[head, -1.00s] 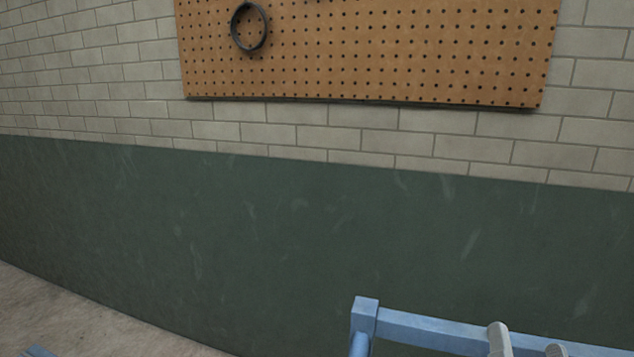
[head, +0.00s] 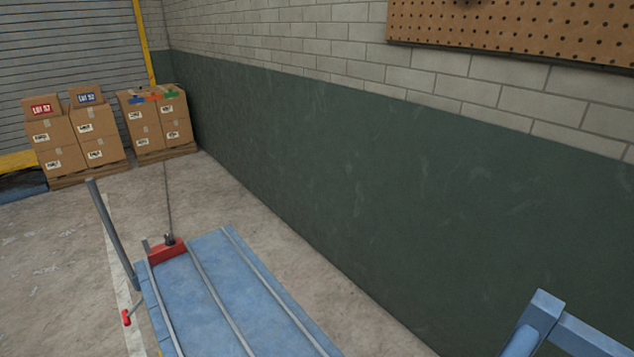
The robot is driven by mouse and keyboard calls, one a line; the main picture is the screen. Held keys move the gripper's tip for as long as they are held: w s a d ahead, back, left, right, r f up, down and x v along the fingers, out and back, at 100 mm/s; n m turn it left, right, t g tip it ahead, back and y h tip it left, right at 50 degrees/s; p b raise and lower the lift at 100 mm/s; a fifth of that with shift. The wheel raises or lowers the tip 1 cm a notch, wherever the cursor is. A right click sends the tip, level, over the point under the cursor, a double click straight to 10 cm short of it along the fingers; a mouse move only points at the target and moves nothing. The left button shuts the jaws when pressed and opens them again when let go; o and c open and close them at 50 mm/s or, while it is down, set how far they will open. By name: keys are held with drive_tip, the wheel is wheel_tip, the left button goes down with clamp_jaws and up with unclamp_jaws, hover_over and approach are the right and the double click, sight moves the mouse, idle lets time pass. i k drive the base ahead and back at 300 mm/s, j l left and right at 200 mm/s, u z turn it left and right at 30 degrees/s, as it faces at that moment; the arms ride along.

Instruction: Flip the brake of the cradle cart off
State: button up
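A blue flat platform (head: 240,275) with grey rails along it shows at the bottom centre; it looks like the cradle cart. A small lever with a red end (head: 127,317) sticks out at its left side, near the far corner; it may be the brake, and I cannot tell its setting. A red block (head: 166,251) with a dark knob and a thin upright rod sits at the platform's far end. A grey post (head: 112,235) leans up at its far left corner. The near part is cut off by the frame. My gripper is not in view.
A blue frame (head: 545,318) rises at the lower right. A dark green and brick wall (head: 330,150) runs along the right, with a pegboard (head: 520,35). Boxes on pallets (head: 85,140) stand at the back left. The floor (head: 60,260) left of the platform is clear.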

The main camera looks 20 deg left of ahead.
sight(125, 314)
drive_tip(key=j+u, duration=0.95)
drive_tip(key=i+j+u, duration=0.15)
drive_tip(key=j+u, duration=0.3)
drive_tip(key=i+j+z, duration=0.1)
drive_tip(key=i, duration=0.4)
drive_tip(key=i+j, duration=0.35)
drive_tip(key=i+j+z, duration=0.15)
drive_tip(key=i+j, duration=0.15)
drive_tip(key=i, duration=0.3)
